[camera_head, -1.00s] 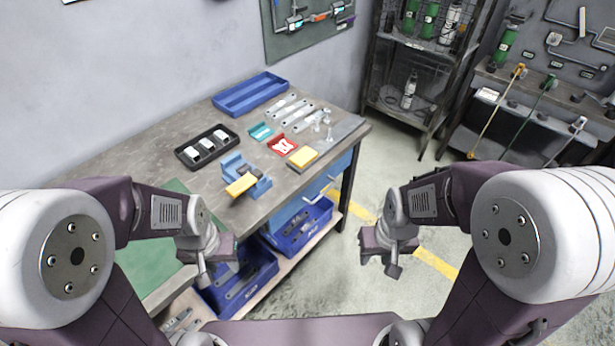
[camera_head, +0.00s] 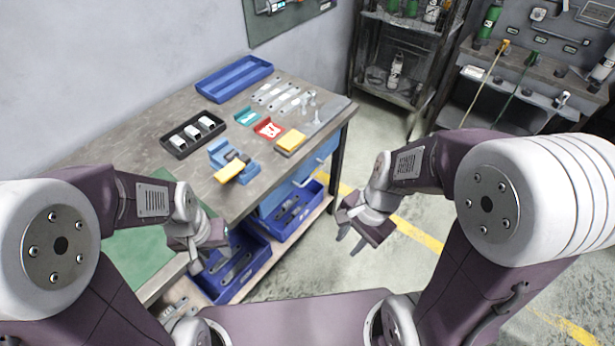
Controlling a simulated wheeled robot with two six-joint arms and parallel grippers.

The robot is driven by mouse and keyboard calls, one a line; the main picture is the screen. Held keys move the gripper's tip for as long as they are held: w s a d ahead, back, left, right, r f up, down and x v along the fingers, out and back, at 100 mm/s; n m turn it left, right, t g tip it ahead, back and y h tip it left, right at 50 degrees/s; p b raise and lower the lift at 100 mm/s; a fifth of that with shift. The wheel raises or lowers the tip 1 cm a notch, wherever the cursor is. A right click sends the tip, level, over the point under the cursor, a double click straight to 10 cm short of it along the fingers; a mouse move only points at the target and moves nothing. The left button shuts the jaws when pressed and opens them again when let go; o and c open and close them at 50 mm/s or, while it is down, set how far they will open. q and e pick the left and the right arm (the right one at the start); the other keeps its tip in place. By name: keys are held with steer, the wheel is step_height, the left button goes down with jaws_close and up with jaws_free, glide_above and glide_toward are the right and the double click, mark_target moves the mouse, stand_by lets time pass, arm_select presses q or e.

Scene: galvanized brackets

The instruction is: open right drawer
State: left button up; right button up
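The workbench (camera_head: 130,132) has a blue drawer front (camera_head: 327,149) under the right end of its top. A pale bar handle (camera_head: 307,180) shows on the drawer front, and the drawer looks shut. My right gripper (camera_head: 350,240) is to the right of and below the handle in the picture, apart from it. Its two fingers are spread with nothing between them. My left gripper (camera_head: 195,262) is by the bench's front edge, left of the drawer. Its fingers are small and partly hidden, so its opening is unclear.
Blue bins (camera_head: 290,218) stand on the shelf below the drawer. On the bench are a blue tray (camera_head: 234,80), a black tray (camera_head: 192,134), yellow blocks (camera_head: 291,140), a red holder (camera_head: 268,128) and metal brackets. A rack (camera_head: 402,42) stands behind. The floor right of the bench is clear.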

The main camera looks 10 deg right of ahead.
steer(key=w+a+f+m+t+y+b, duration=0.25)
steer(key=w+a+m+y+b, duration=0.95)
steer(key=m, duration=0.9)
steer(key=w+d+f+m+t+h+b, duration=0.1)
steer(key=w+m+t+b, duration=0.15)
steer(key=w, duration=0.25)
steer(key=w+d+f+m+t+b, duration=0.1)
steer(key=w+d+m, duration=0.1)
steer(key=w+m, duration=0.25)
steer(key=m+t+h+b, duration=0.1)
steer(key=m+t+b, duration=0.4)
steer(key=b, duration=0.1)
glide_toward(313, 175)
steer(key=w+a+r, duration=0.1)
steer(key=a+r, duration=0.3)
steer(key=r, duration=0.1)
steer(key=d+f+m+h+b, duration=0.1)
steer(key=d+f+b, duration=0.15)
steer(key=f, duration=0.25)
steer(key=b+x, duration=0.1)
steer(key=x, duration=0.7)
steer(key=shift+w+f+b, duration=0.25)
steer(key=shift+w+b, duration=0.05)
steer(key=shift+b, duration=0.05)
